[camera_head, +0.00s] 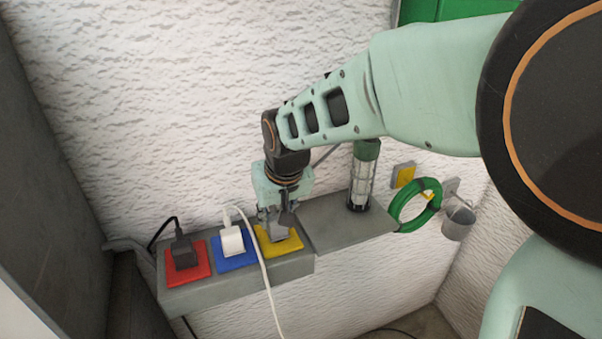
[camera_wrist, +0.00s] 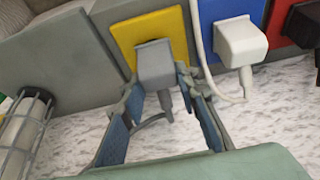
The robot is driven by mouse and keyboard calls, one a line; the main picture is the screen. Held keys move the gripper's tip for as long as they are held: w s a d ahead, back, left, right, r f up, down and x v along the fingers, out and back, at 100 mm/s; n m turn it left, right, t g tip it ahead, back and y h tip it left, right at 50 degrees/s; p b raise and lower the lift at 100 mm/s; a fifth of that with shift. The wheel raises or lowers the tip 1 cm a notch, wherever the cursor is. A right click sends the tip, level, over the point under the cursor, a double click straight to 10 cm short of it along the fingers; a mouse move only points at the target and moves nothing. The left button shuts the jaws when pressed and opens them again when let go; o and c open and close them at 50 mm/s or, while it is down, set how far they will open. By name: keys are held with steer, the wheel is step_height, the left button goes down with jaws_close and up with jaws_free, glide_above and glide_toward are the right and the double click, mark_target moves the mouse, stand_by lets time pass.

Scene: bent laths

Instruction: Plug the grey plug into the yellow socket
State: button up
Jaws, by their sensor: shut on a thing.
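The grey plug (camera_wrist: 155,62) is between the fingertips of my gripper (camera_wrist: 159,82) in the wrist view, with its cord end toward my palm. My gripper (camera_head: 282,213) is shut on it. The plug's front face is over the yellow socket (camera_wrist: 136,27), close to or against it. I cannot tell whether it is fully seated. In the head view, the yellow socket (camera_head: 291,246) is the rightmost on the grey box, and my fingers partly cover the grey plug (camera_head: 278,231).
A white plug (camera_head: 232,240) sits in the blue socket (camera_head: 236,264), its white cord hanging close to the yellow socket. A black plug (camera_head: 183,251) sits in the red socket (camera_head: 200,275). A caged lamp (camera_head: 361,182) stands on the grey shelf (camera_head: 335,228); a green hose coil (camera_head: 401,205) hangs right.

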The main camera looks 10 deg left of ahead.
steer(key=shift+f, duration=0.3)
steer(key=o, duration=1.2)
steer(key=shift+c, duration=0.2)
steer(key=v, duration=0.7)
steer(key=shift+r, duration=0.35)
steer(key=shift+d, duration=0.1)
